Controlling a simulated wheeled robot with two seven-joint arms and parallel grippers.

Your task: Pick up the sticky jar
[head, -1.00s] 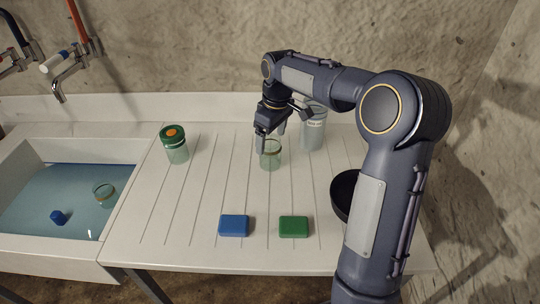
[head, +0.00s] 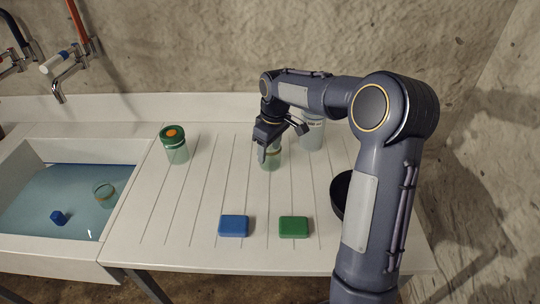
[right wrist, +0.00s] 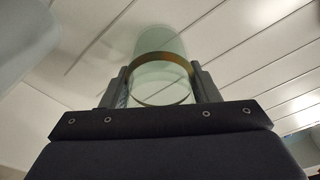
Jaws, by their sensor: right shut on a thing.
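A greenish glass jar (head: 270,161) with a brownish band near its rim stands on the grooved white drainboard in the head view. The band shows clearly in the right wrist view, where the jar (right wrist: 160,88) sits between both fingers. My right gripper (head: 268,150) is shut on this jar near its top and hides part of it; the right gripper also shows in the right wrist view (right wrist: 160,90). Whether the jar touches the board is hard to tell. My left gripper is not in view.
A jar with a green and orange lid (head: 176,145) stands at left. A larger pale container (head: 313,134) is close behind the right gripper. A blue sponge (head: 233,226), a green sponge (head: 294,227) and a dark bowl (head: 341,190) are nearer. The water-filled sink (head: 50,205) holds a jar (head: 103,194) and a blue object (head: 58,217).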

